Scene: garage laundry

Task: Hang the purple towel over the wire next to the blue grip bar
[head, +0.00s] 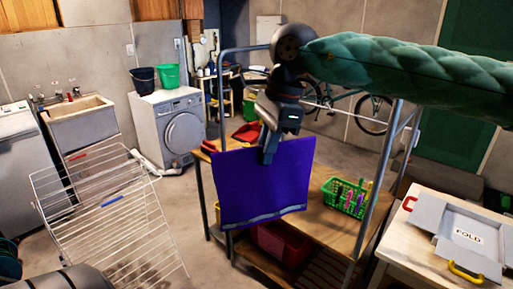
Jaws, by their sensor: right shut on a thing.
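The purple towel (262,185) hangs flat and upright in the air from my right gripper (269,155), with a pale grey-blue stripe along its lower edge. My right gripper is shut on the towel's top edge, right of its middle. The white wire drying rack (75,180) stands on the floor at the left, well apart from the towel. The blue grip bar (112,201) sits on one of its wires, near the middle of the rack. The wires there look bare. My left gripper is not in view.
A wooden table (325,232) with a metal frame stands behind and below the towel, holding a green basket (346,197). A white table (422,235) with a folding board (470,237) is at right. A washing machine (170,125) stands behind the rack. Floor between rack and table is clear.

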